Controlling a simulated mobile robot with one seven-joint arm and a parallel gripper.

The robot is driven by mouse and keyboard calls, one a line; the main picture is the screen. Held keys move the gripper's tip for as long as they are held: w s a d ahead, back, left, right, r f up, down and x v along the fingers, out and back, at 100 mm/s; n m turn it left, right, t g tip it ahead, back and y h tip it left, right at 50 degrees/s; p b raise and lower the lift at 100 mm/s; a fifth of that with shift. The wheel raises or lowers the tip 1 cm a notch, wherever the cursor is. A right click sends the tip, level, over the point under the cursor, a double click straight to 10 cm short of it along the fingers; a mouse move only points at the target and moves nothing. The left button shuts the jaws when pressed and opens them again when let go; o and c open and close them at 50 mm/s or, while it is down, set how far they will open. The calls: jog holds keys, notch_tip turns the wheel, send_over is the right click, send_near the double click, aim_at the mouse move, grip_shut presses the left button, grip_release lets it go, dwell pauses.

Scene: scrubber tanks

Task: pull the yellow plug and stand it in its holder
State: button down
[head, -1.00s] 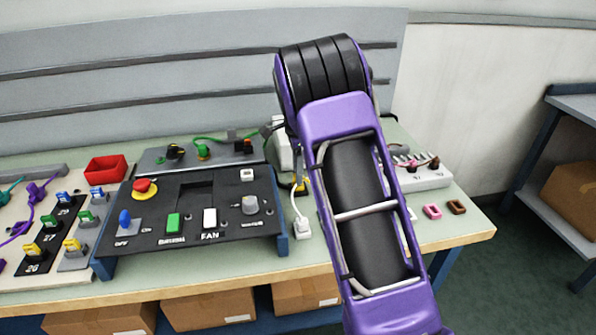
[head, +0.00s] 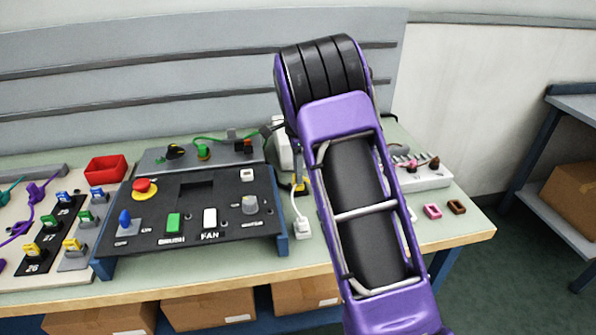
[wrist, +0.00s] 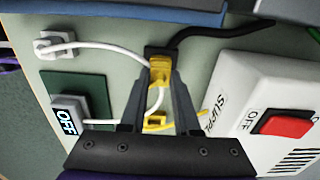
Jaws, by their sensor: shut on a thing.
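The yellow plug (wrist: 160,72) is between the fingertips of my gripper (wrist: 161,82) in the wrist view, and the jaws are shut on it. It lies against a black socket (wrist: 153,51) at the end of a black cable; how deep it sits cannot be told. A white cord runs from the plug area. A small yellow piece (wrist: 154,123), which looks like a holder, shows between the fingers nearer the palm, partly hidden. In the head view a little yellow (head: 301,187) shows beside my arm, which hides the gripper.
A white supply box (wrist: 285,110) with a red switch stands right of the gripper in the wrist view. A grey OFF switch (wrist: 68,116) and a white plug (wrist: 57,44) lie left.

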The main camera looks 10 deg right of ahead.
jog(key=shift+r, duration=0.1)
dwell(0.3)
jog(key=shift+r+p, duration=2.1)
jog(key=shift+r, duration=0.35)
jog(key=shift+r+p, duration=0.2)
jog(key=shift+p, duration=0.15)
jog(key=shift+f, duration=0.1)
jog(key=d, duration=1.2)
